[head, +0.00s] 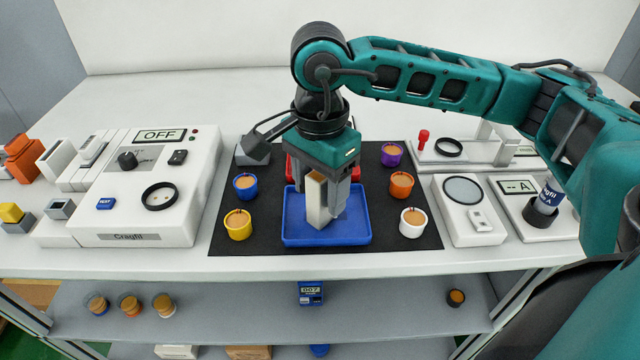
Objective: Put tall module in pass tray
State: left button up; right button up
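The tall module (316,205) is a narrow, upright, off-white box with a tan top. In the head view it is over the floor of a blue tray (327,241) on the black mat; I cannot tell whether its base touches the tray. My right gripper (333,195) points down right at the module, with one grey finger beside its right side. The other finger is not clearly visible, so I cannot tell whether the gripper grips the module. No label shows which tray is the pass tray. My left gripper is not in view.
Small cups flank the tray: blue (245,186) and yellow (238,224) on the left, purple (391,154), orange (401,185) and white (413,222) on the right. A red object (293,170) is partly hidden behind my gripper. A white machine (140,215) reading OFF stands left.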

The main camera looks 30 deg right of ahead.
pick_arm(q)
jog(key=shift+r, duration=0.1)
pick_arm(e)
jog(key=shift+r, duration=0.2)
notch_tip(320, 180, up, 12)
jog(key=shift+f+p, duration=0.1)
jog(key=shift+p, duration=0.65)
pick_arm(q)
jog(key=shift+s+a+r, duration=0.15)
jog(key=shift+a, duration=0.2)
